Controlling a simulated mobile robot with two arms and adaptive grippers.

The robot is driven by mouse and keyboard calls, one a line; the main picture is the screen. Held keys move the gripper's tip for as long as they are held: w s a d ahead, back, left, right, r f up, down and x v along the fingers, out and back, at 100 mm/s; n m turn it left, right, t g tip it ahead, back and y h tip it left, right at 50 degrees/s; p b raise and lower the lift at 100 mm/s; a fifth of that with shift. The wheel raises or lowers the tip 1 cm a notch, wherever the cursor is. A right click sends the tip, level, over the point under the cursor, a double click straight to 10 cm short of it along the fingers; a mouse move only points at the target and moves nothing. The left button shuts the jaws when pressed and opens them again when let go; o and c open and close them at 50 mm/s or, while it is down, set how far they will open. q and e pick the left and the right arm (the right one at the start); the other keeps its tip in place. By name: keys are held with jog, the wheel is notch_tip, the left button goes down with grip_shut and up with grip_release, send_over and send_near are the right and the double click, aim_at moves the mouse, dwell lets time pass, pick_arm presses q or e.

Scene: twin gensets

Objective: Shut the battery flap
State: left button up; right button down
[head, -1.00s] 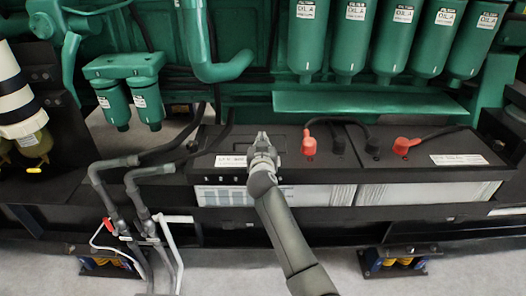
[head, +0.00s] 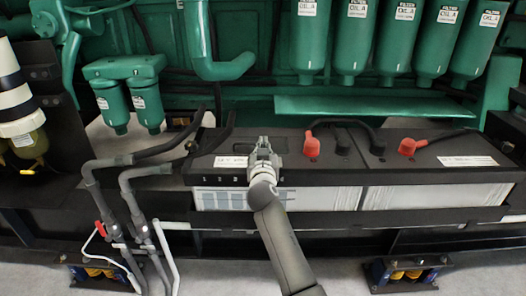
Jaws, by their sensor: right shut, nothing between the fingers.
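Two black-topped batteries with pale sides stand side by side in a tray. My right gripper (head: 264,146) is shut and empty, over the front of the left battery (head: 222,146). Its fingers point away from me, toward the dark top panel; I cannot tell whether they touch it. The arm hides part of the battery's front. I cannot clearly make out the battery flap or its angle against the black top. A white label (head: 231,161) lies just left of the gripper. My left gripper is not in view.
Red terminal caps (head: 311,145) and black cables rise to the right of the gripper. The right battery (head: 440,195) is beyond them. Green filters (head: 352,40) hang above a green ledge (head: 375,106). Grey pipes (head: 130,200) stand at the left.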

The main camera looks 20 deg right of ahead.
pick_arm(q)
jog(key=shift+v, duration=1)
